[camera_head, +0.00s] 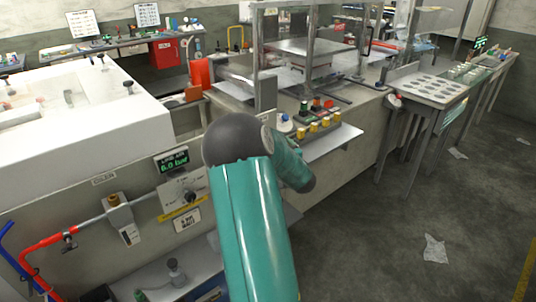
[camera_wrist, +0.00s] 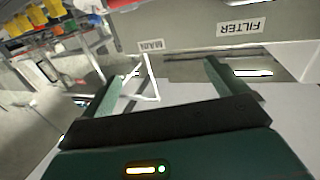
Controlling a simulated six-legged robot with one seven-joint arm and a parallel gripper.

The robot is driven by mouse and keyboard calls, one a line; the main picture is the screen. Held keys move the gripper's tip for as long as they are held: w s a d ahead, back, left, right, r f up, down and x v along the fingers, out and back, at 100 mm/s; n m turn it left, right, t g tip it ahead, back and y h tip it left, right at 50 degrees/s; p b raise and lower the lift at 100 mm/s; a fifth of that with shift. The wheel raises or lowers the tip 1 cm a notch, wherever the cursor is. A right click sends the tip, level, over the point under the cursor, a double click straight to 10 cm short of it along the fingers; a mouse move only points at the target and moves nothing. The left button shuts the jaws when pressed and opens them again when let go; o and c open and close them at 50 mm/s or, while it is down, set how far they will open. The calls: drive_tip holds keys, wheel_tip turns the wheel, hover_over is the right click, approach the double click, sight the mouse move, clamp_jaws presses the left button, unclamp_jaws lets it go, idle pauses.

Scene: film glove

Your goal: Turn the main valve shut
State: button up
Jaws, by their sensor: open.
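On the bench's front panel in the head view, a plate with a dark round knob (camera_head: 190,196) sits under a green-lit display (camera_head: 172,161) reading line air 6.0 bar. A small label (camera_head: 187,219) hangs below it, its text too small to read surely. I cannot tell from this view which fitting is the main valve. In the wrist view, an upside-down MAIN label (camera_wrist: 152,46) shows beyond my gripper (camera_wrist: 157,80), left of an upside-down FILTER label (camera_wrist: 240,26). My gripper is open, its two green fingers wide apart, with nothing held. My arm hides it in the head view.
A red pipe (camera_head: 40,246) with a dark-handled fitting (camera_head: 68,240) and a grey pipe run along the panel at left. A white filter-like block (camera_head: 122,218) sits on it. A small shelf with yellow-capped items (camera_head: 313,127) juts out right of my arm. Floor at right is mostly clear.

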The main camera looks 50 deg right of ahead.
drive_tip(key=s+d+f+n+t+y, duration=0.2)
drive_tip(key=s+f+n+y, duration=0.15)
drive_tip(key=s+f, duration=0.5)
drive_tip(key=shift+y, duration=0.65)
drive_tip(key=x, duration=1.4)
drive_tip(key=shift+w+r, duration=0.1)
drive_tip(key=shift+w, duration=0.3)
drive_tip(key=c, duration=1.3)
